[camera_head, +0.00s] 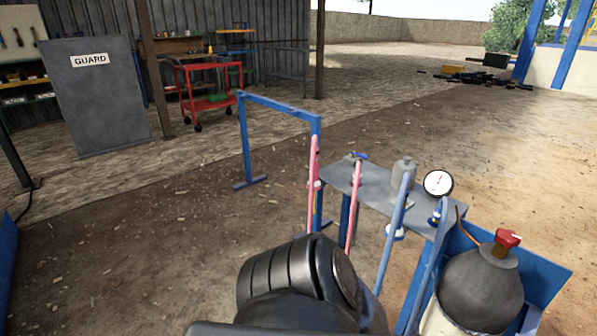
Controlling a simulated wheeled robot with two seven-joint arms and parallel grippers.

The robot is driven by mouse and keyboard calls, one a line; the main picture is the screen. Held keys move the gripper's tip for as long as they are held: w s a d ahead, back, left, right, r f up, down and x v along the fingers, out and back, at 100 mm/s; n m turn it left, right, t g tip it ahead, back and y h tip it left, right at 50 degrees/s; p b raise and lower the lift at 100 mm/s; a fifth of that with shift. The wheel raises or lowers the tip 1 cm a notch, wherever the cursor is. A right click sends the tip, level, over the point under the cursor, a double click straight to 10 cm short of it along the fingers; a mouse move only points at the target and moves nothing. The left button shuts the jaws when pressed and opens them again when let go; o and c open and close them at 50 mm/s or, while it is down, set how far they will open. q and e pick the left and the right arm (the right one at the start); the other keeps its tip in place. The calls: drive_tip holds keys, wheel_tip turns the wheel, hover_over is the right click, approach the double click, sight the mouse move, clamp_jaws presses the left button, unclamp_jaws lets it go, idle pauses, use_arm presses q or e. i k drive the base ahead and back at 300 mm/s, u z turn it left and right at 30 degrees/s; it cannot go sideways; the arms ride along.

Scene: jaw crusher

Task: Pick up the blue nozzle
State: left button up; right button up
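A small blue piece (436,216) stands at the right end of a narrow grey shelf (378,190), just below a round white gauge (438,183). It may be the blue nozzle, but it is too small to tell for sure. Another blue-and-white piece (395,232) sits lower, by a slanting pale blue rod (402,207), and a small blue part (360,156) shows at the shelf's far left end. A black link of my own arm fills the bottom centre and hides the rods' lower ends. Neither gripper's fingers are visible.
Two pink rods (314,170) and a second pale blue rod (428,265) lean by the shelf. A grey cylinder (483,287) with a red valve (507,239) stands at bottom right. A blue frame (280,106) stands behind; open dirt ground lies left.

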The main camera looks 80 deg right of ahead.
sight(399, 231)
drive_tip(key=z, duration=1.35)
drive_tip(key=i, duration=1.35)
drive_tip(key=z, duration=1.9)
